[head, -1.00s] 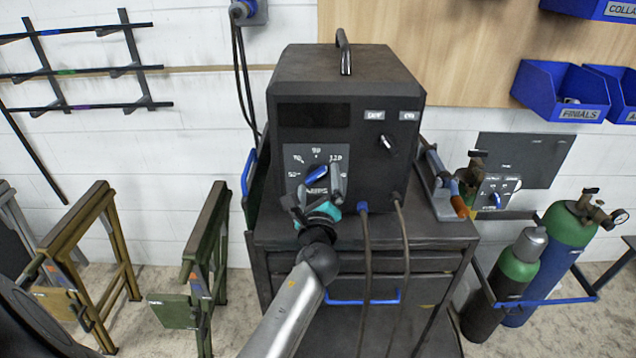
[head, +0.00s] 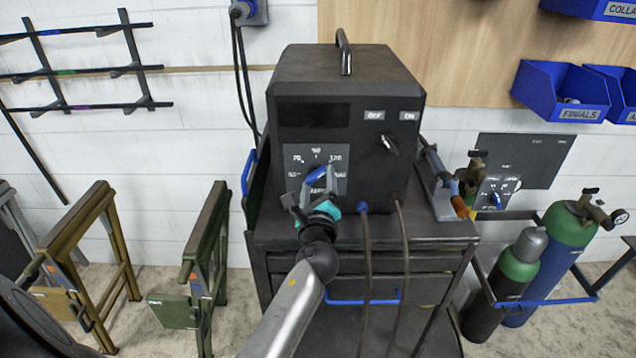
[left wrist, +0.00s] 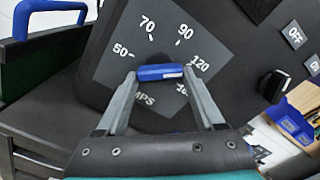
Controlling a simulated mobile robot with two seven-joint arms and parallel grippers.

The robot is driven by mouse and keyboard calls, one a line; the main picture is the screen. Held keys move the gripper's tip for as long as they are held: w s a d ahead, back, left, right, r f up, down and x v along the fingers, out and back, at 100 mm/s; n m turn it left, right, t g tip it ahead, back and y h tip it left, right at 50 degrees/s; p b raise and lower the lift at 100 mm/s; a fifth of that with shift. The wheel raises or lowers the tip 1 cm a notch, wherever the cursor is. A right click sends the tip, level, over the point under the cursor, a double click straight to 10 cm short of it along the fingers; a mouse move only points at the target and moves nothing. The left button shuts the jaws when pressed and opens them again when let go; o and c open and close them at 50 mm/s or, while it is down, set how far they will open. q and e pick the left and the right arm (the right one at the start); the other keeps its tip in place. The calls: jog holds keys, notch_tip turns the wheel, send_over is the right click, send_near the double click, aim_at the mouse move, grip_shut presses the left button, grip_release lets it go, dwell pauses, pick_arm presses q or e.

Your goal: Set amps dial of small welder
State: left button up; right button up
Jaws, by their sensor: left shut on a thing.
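The small welder (head: 345,80) is a dark box on a cart. Its amps dial (head: 316,176) is a blue bar knob on a grey scale plate with 50, 70, 90 and 120 marked. In the left wrist view the blue knob (left wrist: 160,73) sits between the fingertips, its right end toward the 120 mark. My left gripper (head: 311,190) is shut on the knob from the front, covering the lower part of the plate. It also shows in the left wrist view (left wrist: 160,78). My right gripper is not in view.
A black OFF/ON switch (head: 389,145) is on the welder's right side. Two cables (head: 366,280) hang down the front of the cart (head: 440,231). Gas cylinders (head: 520,262) stand at right. Metal stands (head: 206,255) are at left.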

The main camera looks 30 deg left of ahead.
pick_arm(q)
jog(key=shift+c, duration=0.7)
jog(key=n+b, duration=0.1)
jog(key=n, duration=0.3)
jog(key=shift+d+r+n+b, duration=0.15)
jog(key=shift+n+b, duration=0.85)
jog(key=shift+n, duration=1.9)
jog(key=o, duration=1.4)
jog(key=shift+r, duration=0.1)
